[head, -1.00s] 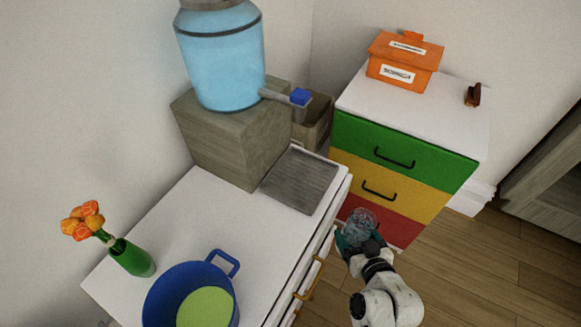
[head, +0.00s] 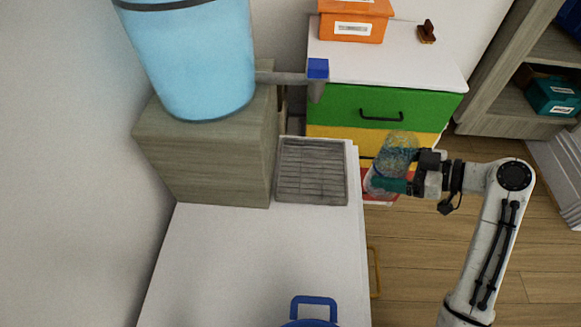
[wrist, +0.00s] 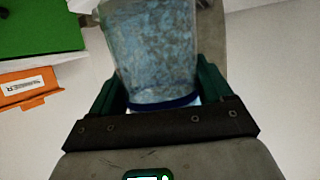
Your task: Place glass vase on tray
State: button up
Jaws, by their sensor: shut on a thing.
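The glass vase (head: 398,150) is bluish, see-through and mottled. My gripper (head: 388,182) is shut on it, with green fingers around it, and holds it in the air to the right of the counter edge. In the wrist view the vase (wrist: 155,45) sits between the two fingers of my gripper (wrist: 158,88), with a dark blue band near the palm. The tray (head: 311,171) is grey and slatted, and lies empty on the white counter at its far right corner. The vase is apart from the tray, to its right.
A blue dispenser (head: 190,60) stands on a wooden block (head: 205,155) left of the tray; its tap (head: 317,72) juts out behind the tray. Colored drawers (head: 385,110) stand behind the vase. A blue pot (head: 312,303) is at the near edge. The middle counter is clear.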

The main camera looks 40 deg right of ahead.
jog(key=shift+w+a+r, duration=0.15)
jog(key=shift+w+a, duration=0.05)
jog(key=shift+a, duration=0.05)
jog(key=shift+w+a+r+p+x, duration=0.15)
jog(key=shift+r+p+x, duration=0.35)
jog(key=shift+x, duration=2.4)
jog(key=shift+w+a+r+p+x, duration=0.15)
jog(key=shift+r+p+x, duration=0.35)
jog(key=shift+x, duration=2.4)
jog(key=shift+w+r+p+x, duration=0.3)
jog(key=shift+r+x, duration=0.25)
jog(key=shift+x, duration=2.35)
jog(key=shift+f, duration=0.15)
jog(key=o, duration=1.4)
jog(key=v, duration=1.2)
jog(key=shift+b, duration=0.45)
